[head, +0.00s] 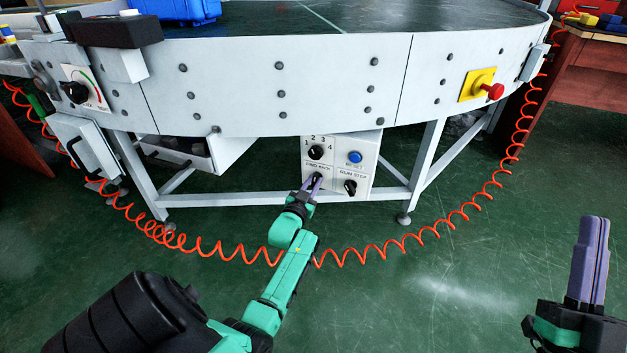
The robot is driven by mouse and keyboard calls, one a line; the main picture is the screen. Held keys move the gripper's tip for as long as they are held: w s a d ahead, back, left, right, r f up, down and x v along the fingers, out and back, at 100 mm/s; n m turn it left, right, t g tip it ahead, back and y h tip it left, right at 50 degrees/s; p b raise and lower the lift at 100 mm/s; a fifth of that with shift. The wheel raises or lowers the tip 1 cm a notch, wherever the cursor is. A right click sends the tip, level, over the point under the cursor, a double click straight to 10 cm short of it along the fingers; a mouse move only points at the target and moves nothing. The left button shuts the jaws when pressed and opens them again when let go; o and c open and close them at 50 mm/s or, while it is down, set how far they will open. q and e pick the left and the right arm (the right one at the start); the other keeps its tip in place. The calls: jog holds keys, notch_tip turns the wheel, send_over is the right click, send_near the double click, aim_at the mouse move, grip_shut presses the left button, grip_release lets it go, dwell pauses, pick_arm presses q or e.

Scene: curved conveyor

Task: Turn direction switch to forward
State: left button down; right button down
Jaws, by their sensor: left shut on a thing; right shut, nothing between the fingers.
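A white control panel (336,174) hangs under the curved conveyor. It has a numbered knob (316,153) at top left, a blue reset button (354,157) at top right and a run/step knob (350,187) at bottom right. The direction switch (318,177), labelled FWD and BACK, is the bottom-left knob. My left gripper (312,184) is shut on this switch and hides most of it, so I cannot tell which way it points. My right gripper (592,235) is shut and empty, pointing up at the right, far from the panel.
The conveyor (350,85) curves above the panel. A red stop button (491,91) on a yellow plate is at right, a speed-dial box (83,92) at left.

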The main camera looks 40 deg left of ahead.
pick_arm(q)
jog(key=shift+r+n+p, duration=0.1)
jog(key=shift+n+p, duration=0.4)
jog(key=shift+n, duration=0.2)
jog(key=shift+n+p, duration=0.45)
jog(key=shift+n, duration=0.25)
pick_arm(e)
notch_tip(320, 180, down, 21)
jog(key=s+a+m+g+h, duration=0.1)
jog(key=a+m+g+h, duration=0.15)
jog(key=g, duration=0.35)
pick_arm(q)
jog(key=shift+a+n+p, duration=0.1)
jog(key=shift+n+p, duration=0.3)
jog(key=shift+n, duration=0.4)
jog(key=shift+n+p, duration=0.4)
jog(key=shift+n, duration=1.4)
pick_arm(e)
jog(key=s+f+g+h, duration=0.1)
jog(key=s+f+g, duration=0.5)
jog(key=s+f, duration=0.4)
jog(key=shift+s+a+f, duration=0.35)
jog(key=shift+a+f, duration=0.05)
jog(key=shift+f, duration=1.95)
pick_arm(q)
jog(key=shift+s, duration=0.1)
jog(key=c, duration=0.8)
grip_release()
jog(key=shift+o, duration=0.2)
